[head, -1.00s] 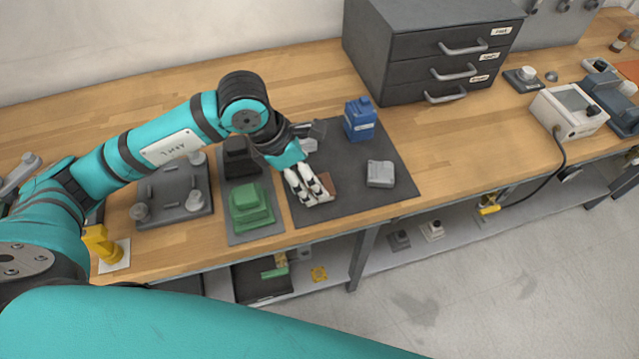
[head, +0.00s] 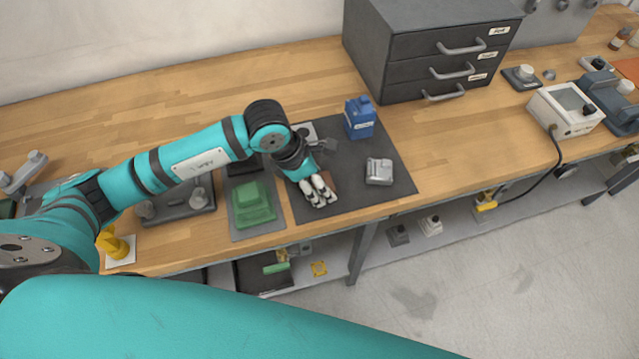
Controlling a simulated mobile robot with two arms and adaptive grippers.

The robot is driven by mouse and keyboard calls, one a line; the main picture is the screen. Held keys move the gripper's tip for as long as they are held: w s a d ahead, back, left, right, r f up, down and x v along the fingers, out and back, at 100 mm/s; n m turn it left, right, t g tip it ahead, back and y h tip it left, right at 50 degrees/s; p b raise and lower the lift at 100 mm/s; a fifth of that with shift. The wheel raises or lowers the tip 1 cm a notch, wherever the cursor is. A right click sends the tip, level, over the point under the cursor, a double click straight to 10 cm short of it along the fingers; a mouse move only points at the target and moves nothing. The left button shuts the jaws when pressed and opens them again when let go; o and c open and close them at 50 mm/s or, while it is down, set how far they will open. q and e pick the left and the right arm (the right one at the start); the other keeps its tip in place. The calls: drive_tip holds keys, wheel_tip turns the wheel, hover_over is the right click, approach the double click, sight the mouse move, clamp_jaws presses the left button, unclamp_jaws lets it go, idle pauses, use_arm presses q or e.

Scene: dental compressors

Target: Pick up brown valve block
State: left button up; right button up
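The brown valve block (head: 329,179) lies on the dark mat (head: 370,208), mostly hidden behind my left gripper; only a brown part shows beside the fingers. My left gripper (head: 319,196) points down at the block, with its white-and-black fingers over its near side. Whether the fingers have closed on it I cannot tell. My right gripper is not in view.
A grey block (head: 379,171) and a blue jug (head: 360,118) share the mat. A green block (head: 252,203) stands on a tray to the left. A dark drawer cabinet (head: 430,45) stands behind.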

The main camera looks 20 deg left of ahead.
use_arm(q)
drive_tip(key=c, duration=0.9)
drive_tip(key=shift+r, duration=0.1)
drive_tip(key=shift+r, duration=0.1)
